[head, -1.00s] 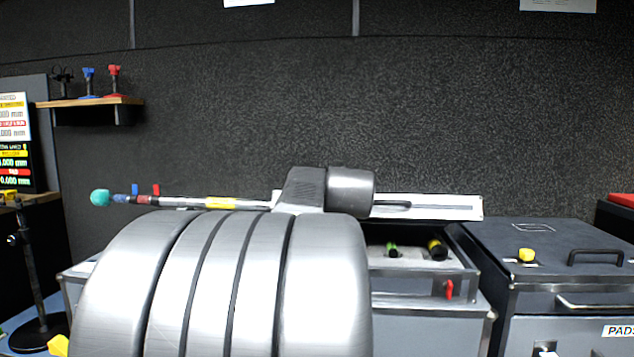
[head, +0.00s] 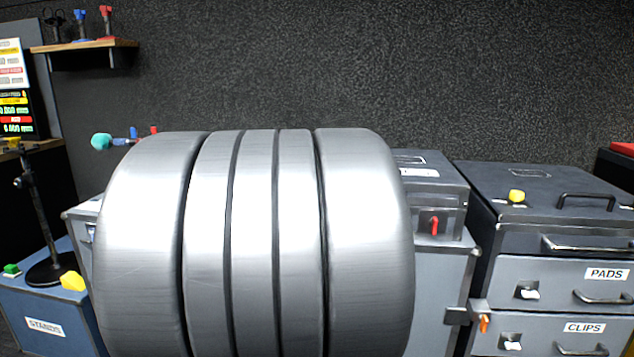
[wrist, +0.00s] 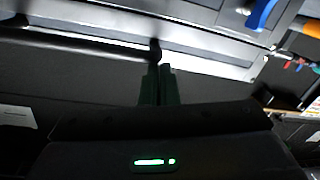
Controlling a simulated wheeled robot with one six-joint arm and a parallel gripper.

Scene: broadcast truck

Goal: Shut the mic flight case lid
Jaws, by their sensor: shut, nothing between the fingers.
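The mic flight case (head: 452,220) is grey with a red latch (head: 434,226) at its front right. Its dark lid (head: 440,168) lies down over the top at the right end, and no mics show. My arm hides most of the case and the lid's left part, so I cannot tell whether the lid sits fully flush. My gripper is hidden in the head view. In the wrist view my gripper (wrist: 160,84) is shut and empty, its fingertips close to the end of a dark bar beside a pale metal edge. I cannot tell whether they touch.
A dark-topped drawer unit (head: 560,190) with a black handle and yellow knob stands close on the right. A blue stands box (head: 50,300) and a black mic stand (head: 35,220) are at left. A shelf (head: 85,46) hangs on the back wall above.

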